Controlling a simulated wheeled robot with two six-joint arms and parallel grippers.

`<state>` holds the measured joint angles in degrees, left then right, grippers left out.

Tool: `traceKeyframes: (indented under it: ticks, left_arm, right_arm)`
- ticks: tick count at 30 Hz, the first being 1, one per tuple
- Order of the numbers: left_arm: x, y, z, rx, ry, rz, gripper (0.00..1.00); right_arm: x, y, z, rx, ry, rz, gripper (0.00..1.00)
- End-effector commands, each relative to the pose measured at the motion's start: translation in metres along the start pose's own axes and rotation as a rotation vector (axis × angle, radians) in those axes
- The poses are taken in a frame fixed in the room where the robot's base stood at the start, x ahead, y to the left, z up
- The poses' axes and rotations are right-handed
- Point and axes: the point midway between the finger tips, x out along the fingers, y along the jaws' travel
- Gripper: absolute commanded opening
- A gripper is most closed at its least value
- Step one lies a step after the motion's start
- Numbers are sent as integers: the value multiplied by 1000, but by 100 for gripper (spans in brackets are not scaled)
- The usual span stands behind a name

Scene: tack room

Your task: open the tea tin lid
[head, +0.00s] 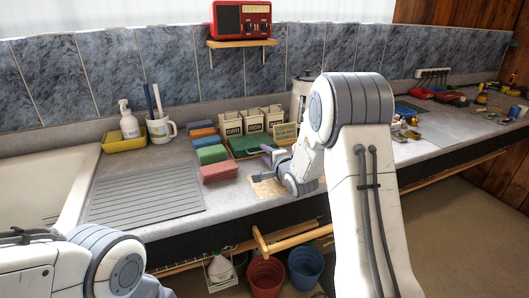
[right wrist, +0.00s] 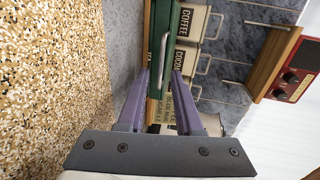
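A low, flat green object (head: 243,146), which looks like the tea tin, lies on the counter in front of the white canisters. It also shows in the right wrist view (right wrist: 162,20), with a thin silver piece along it and a partly readable label that seems to start "TE". My right gripper (head: 266,153) is over the counter at the tin's right front. In the right wrist view its purple fingers (right wrist: 160,82) are apart, with the tin's edge in line between them. I cannot tell whether they touch it. My left gripper is outside the head view.
White canisters (head: 253,122) and a lettered card (head: 286,132) stand behind. Coloured stacks (head: 212,155) lie left of the tin. A speckled mat (head: 264,187) lies in front. A red radio (head: 242,20) sits on a shelf above. The ribbed drainboard (head: 145,191) is clear.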

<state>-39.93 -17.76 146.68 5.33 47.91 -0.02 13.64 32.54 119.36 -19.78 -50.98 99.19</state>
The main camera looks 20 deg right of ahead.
Motion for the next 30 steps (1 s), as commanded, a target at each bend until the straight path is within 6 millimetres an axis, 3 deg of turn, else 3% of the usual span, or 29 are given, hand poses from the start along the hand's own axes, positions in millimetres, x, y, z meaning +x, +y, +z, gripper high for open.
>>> traceKeyframes:
  ticks: [4,13,15,16,30]
  left_arm:
    - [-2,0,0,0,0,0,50]
    - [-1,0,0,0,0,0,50]
    - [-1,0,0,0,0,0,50]
    - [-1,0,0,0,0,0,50]
    - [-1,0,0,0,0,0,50]
  right_arm:
    - [11,0,0,0,0,0,35]
    - [13,0,0,0,1,1,35]
    - [13,0,0,0,1,1,8]
    - [13,0,0,0,1,1,0]
    - [13,0,0,0,1,1,0]
